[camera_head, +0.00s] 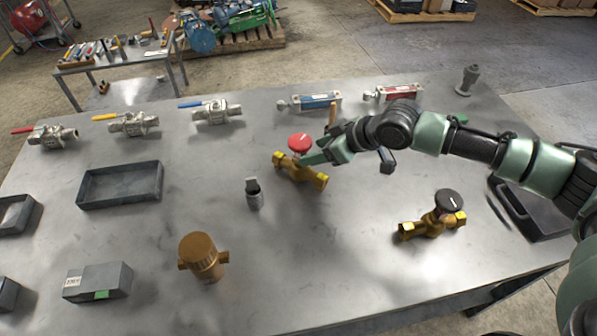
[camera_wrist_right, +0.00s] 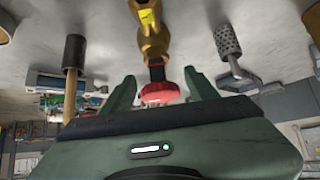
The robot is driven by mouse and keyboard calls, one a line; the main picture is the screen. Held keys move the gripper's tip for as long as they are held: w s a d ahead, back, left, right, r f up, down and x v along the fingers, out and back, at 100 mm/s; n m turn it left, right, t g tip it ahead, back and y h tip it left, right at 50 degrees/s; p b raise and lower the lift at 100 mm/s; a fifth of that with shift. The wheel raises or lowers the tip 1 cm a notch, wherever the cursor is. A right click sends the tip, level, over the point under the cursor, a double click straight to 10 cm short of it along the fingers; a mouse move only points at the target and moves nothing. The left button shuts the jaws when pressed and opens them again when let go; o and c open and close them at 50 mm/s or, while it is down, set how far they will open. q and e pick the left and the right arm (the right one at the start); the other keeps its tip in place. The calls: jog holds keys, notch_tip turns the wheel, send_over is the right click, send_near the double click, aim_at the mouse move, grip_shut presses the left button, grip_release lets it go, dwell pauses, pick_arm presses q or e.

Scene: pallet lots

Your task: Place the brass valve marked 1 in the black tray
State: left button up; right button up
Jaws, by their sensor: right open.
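A brass valve with a red knob (camera_head: 290,169) lies on the grey metal table, and a brass valve with a black knob (camera_head: 428,229) lies to its right. Pale marks show on both knobs, but I cannot read them. My right gripper (camera_head: 318,153) is open at the red knob. In the right wrist view its fingers (camera_wrist_right: 161,90) stand on either side of the red knob (camera_wrist_right: 158,94), with the brass body (camera_wrist_right: 152,42) beyond. A dark, empty open tray (camera_head: 120,200) lies at the left; a black tray (camera_head: 533,222) lies at the right edge, partly behind my arm. My left gripper is not in view.
A dark knurled fitting (camera_head: 254,195) and a bronze capped part (camera_head: 203,257) stand left of the valves. Steel valves with coloured levers (camera_head: 213,112) and two cylinders (camera_head: 317,102) line the back. A grey box (camera_head: 97,282) lies front left. The front middle is clear.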

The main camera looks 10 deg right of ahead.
aim_at(300, 154)
jog(key=shift+w+a+f, duration=0.15)
jog(key=shift+a+f, duration=0.1)
jog(key=p+x, duration=0.1)
jog(key=x, duration=0.1)
jog(key=p+x, duration=0.1)
jog(key=x, duration=0.2)
jog(key=shift+w+d+f, duration=0.1)
jog(key=shift+w+f, duration=0.15)
jog(key=shift+w, duration=0.05)
jog(key=shift+w+a+f, duration=0.3)
jog(key=shift+w+f, duration=0.05)
jog(key=shift+f, duration=0.2)
grip_shut()
jog(key=shift+w+r, duration=0.1)
jog(key=shift+r, duration=0.1)
